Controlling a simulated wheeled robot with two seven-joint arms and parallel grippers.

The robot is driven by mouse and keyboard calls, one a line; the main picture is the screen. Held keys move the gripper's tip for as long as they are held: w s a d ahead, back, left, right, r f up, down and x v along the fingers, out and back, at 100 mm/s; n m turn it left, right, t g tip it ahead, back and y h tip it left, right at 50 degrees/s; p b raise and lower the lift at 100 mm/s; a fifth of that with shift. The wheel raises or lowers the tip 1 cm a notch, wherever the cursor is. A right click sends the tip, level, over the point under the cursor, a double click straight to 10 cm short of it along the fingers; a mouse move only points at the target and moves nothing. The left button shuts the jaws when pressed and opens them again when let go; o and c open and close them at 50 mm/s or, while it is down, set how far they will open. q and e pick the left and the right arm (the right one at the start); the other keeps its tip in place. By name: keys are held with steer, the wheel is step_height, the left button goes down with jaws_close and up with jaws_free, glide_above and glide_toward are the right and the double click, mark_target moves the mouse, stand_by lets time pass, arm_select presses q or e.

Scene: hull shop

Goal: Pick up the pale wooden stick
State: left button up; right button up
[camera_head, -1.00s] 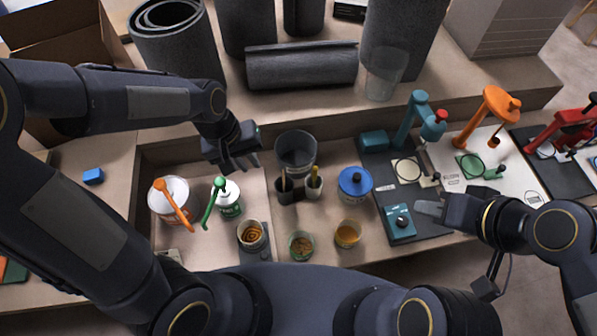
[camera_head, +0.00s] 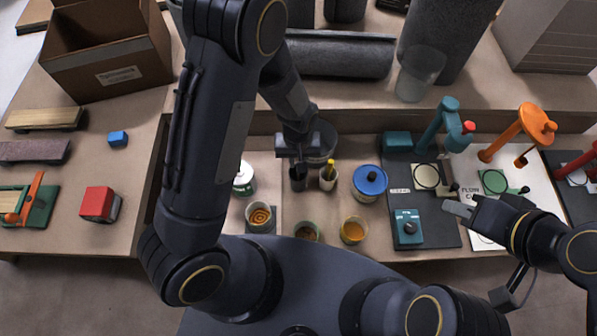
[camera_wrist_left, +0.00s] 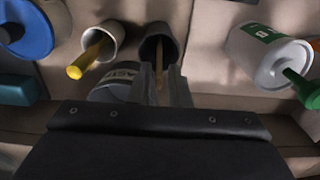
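The pale wooden stick (camera_wrist_left: 159,75) stands in a dark cup (camera_wrist_left: 162,38) in the left wrist view, beside a lighter cup that holds a yellow-handled tool. My left gripper (camera_wrist_left: 162,82) has a finger on either side of the stick; I cannot tell whether they press on it. In the head view my left gripper (camera_head: 299,158) is just above the dark cup (camera_head: 298,180) and hides the stick. My right gripper (camera_head: 458,209) is over the right side of the bench, beside a teal device; its finger gap is not clear.
The lighter cup (camera_head: 327,179) with the yellow tool (camera_wrist_left: 92,58) is close beside the dark cup. A blue-lidded can (camera_head: 369,183), an orange-filled cup (camera_head: 353,230) and a white-and-green can (camera_wrist_left: 265,52) stand around. Bare bench lies around the blue block (camera_head: 117,139) at left.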

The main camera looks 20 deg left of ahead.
arm_select(q)
step_height(320, 180, down, 5)
steer(key=shift+r+p, duration=0.15)
steer(key=shift+p, duration=0.15)
jaws_close()
steer(key=shift+r, duration=0.15)
